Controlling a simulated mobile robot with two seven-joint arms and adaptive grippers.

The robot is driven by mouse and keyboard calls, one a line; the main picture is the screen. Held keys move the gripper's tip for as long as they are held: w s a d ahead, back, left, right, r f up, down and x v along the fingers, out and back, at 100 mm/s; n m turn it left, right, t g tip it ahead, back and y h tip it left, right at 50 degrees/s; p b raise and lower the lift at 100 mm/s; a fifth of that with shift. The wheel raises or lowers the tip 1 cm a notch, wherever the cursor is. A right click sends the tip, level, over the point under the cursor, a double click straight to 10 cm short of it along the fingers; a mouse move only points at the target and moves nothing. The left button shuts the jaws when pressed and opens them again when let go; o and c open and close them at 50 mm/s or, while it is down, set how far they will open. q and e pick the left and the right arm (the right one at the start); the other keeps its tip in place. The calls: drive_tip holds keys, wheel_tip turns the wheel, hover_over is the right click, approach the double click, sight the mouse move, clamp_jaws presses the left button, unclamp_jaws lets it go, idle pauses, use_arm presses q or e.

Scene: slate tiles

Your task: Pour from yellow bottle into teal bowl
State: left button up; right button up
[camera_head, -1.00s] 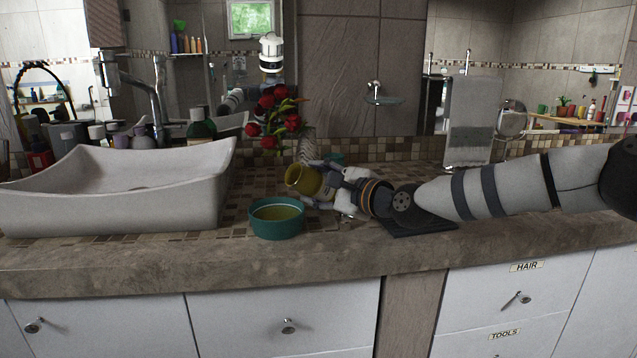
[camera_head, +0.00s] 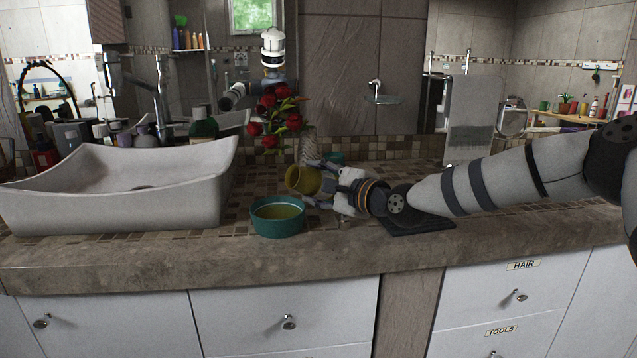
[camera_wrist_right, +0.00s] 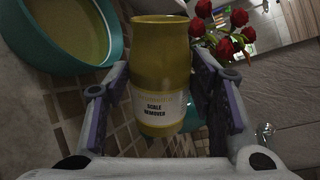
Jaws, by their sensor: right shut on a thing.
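The yellow bottle (camera_head: 303,180) is tilted far over, its open mouth facing left, toward the teal bowl. In the right wrist view the bottle (camera_wrist_right: 161,70) carries a white label reading "SCALE REMOVER". My right gripper (camera_head: 322,186) is shut on the bottle; in the right wrist view its two fingers (camera_wrist_right: 158,100) lie on either side of it. The teal bowl (camera_head: 278,229) stands upright on the counter, left of and below the bottle's mouth, apart from it. Yellowish liquid (camera_head: 278,212) shows inside the bowl. No stream is visible between them. My left gripper is not in view.
A white sink (camera_head: 120,190) fills the counter to the left. Red flowers (camera_head: 275,118) in a vase stand behind the bottle. A dark flat mat (camera_head: 420,224) lies beneath my right arm. The counter's front edge is close to the bowl.

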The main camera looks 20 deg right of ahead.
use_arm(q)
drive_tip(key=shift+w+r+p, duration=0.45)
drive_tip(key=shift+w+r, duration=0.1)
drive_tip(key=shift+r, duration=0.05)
use_arm(e)
drive_tip(key=shift+a+r+n, duration=0.1)
drive_tip(key=shift+r+n, duration=0.1)
drive_tip(key=shift+n, duration=0.6)
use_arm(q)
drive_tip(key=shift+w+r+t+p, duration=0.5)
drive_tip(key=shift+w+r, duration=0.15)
use_arm(e)
drive_tip(key=shift+s+a+r+n+h, duration=0.1)
drive_tip(key=shift+r+n+h, duration=0.1)
drive_tip(key=shift+n, duration=0.25)
drive_tip(key=shift+a+r+n+h, duration=0.1)
drive_tip(key=shift+n+h, duration=0.1)
drive_tip(key=shift+n, duration=0.25)
